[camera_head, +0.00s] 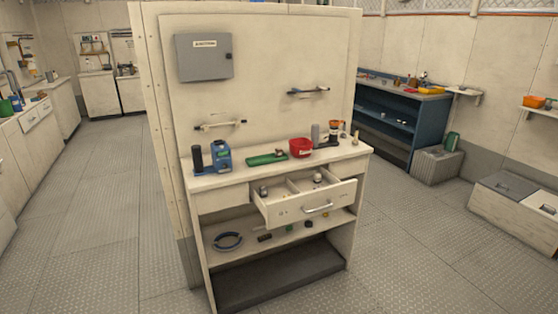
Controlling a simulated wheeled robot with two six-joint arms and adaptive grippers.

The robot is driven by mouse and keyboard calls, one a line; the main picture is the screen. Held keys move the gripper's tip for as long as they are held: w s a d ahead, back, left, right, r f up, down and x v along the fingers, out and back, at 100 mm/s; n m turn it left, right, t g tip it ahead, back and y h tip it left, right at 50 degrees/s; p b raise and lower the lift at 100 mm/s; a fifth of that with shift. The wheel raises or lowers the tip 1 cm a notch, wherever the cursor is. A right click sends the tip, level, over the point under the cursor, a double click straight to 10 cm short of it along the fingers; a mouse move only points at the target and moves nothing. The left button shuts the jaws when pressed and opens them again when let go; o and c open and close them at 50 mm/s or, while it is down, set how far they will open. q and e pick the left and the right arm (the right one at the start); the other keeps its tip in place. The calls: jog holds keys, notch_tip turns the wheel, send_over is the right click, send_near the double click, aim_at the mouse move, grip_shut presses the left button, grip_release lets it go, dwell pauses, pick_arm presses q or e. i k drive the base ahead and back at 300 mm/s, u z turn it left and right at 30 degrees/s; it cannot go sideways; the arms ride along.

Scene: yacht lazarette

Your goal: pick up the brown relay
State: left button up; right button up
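I cannot pick out the brown relay for certain. Several small parts lie on the shelf (250,247) under the counter, among them a dark brownish piece (264,237); they are too small to name surely. The drawer (307,207) above that shelf is pulled open and holds a few small items, including a dark one (263,190) at left and a pale one (317,178) at right. Neither of my grippers is in view.
The counter holds a black cylinder (197,159), a blue container (221,157), a green tray (266,159), a red bin (300,147) and a grey cylinder (315,134). The open drawer juts over the shelf. A blue bench (385,130) stands behind at right. The floor (100,220) is clear.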

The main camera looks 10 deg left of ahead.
aim_at(278, 152)
jog(key=z, duration=0.6)
jog(key=i, duration=0.7)
jog(key=z, duration=0.85)
jog(key=i, duration=1.1)
jog(key=u, duration=0.6)
jog(key=i, duration=0.75)
jog(key=u, duration=1.05)
jog(key=i, duration=0.25)
jog(key=u, duration=0.25)
